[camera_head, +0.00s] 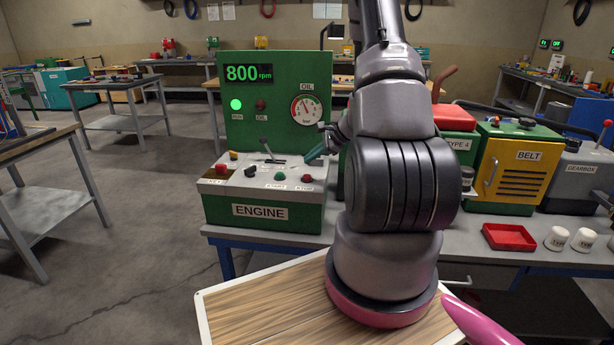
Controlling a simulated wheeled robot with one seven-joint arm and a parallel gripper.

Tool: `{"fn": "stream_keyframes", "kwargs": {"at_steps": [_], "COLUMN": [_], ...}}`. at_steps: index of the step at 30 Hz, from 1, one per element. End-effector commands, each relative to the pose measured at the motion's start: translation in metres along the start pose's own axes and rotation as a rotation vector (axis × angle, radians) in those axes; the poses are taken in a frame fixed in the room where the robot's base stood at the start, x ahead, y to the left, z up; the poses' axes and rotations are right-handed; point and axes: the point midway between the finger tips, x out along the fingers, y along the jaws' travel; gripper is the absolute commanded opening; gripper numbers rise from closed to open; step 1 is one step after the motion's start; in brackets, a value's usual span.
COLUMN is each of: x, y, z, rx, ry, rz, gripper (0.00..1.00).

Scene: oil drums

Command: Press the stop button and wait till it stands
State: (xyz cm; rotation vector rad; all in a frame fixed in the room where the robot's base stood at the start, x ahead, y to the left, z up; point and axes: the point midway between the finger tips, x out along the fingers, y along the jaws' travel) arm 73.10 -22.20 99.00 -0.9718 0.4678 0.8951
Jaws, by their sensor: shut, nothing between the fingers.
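The green engine stand (262,212) labelled ENGINE is on the bench. Its sloped grey top carries a red button (307,178) at the right, with a small label too blurred to read surely, and a green button (279,177) to its left. The upright panel (283,135) reads 800 rpm, with a lit green RUN lamp (236,104), a dark red OIL lamp (260,104) and an OIL gauge (306,109). My gripper (314,154) is shut and empty, just above and behind the red button in the picture. It appears apart from the button. My arm hides the area to the right.
A lever (268,150) and other knobs are on the stand's top, left of my gripper. Right of my arm are a yellow BELT cabinet (520,165), a grey GEARBOX unit (580,178), a red tray (509,237) and two white containers (557,238).

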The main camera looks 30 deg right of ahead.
Motion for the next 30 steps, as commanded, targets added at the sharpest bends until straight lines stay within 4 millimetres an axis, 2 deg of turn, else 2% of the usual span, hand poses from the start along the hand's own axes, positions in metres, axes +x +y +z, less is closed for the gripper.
{"fn": "stream_keyframes", "kwargs": {"at_steps": [9,30], "x": [0.018,0.019], "y": [0.013,0.013], "z": [-0.013,-0.013], "rx": [0.000,-0.001], "ry": [0.000,0.000], "rz": [0.000,-0.001], "gripper": [0.00,0.00]}}
